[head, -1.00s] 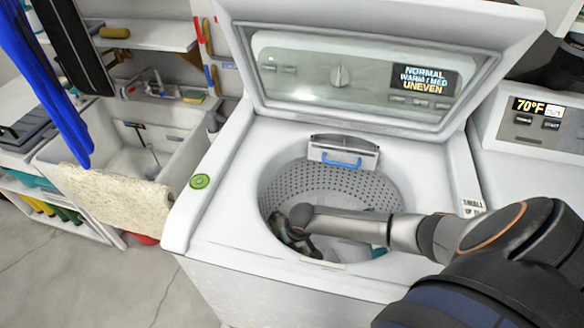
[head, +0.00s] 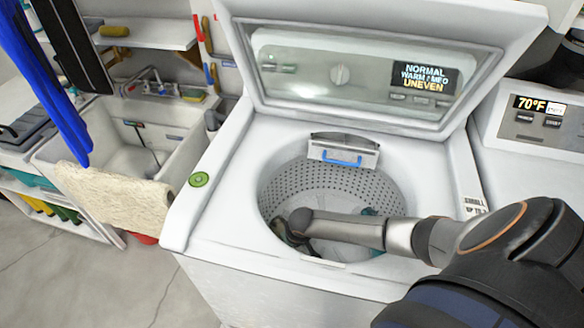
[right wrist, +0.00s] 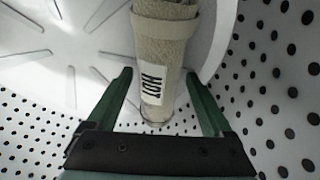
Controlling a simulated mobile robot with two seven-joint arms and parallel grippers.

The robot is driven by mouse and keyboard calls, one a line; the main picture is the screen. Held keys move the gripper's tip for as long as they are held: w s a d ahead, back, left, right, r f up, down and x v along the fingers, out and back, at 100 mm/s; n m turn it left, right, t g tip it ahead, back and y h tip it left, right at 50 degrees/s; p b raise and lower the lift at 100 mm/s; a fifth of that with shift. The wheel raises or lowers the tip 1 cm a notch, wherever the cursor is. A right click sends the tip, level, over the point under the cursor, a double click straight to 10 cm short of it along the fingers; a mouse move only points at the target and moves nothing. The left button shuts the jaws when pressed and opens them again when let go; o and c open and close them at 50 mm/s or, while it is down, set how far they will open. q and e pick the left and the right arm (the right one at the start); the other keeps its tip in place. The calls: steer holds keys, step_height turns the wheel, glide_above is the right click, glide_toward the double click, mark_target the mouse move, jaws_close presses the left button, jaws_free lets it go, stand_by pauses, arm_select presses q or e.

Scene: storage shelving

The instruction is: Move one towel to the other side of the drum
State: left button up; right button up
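A rolled beige towel (right wrist: 163,45) with a band and a white "HOT" label lies in the drum, in the right wrist view. My right gripper (right wrist: 158,78) is open, with one green-sided finger on each side of the towel's near end. I see gaps between the fingers and the towel. In the head view my right arm reaches into the perforated drum (head: 335,185) of the open washer, its hand low at the left side. A teal item (head: 372,252) shows partly behind the arm; I cannot tell what it is. My left gripper is not in view.
The washer's lid (head: 370,60) stands open; its display (head: 424,77) reads "UNEVEN". The drum rim (head: 325,262) surrounds the arm. A sink (head: 140,140) with a beige cloth (head: 115,198) over its front stands at left. Another machine (head: 535,140) stands at right.

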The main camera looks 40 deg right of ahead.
steer(key=shift+o, duration=1)
steer(key=shift+r, duration=0.25)
steer(key=p+v, duration=0.1)
steer(key=v, duration=1.1)
steer(key=shift+r+p, duration=0.35)
steer(key=shift+r, duration=0.05)
steer(key=shift+w, duration=0.15)
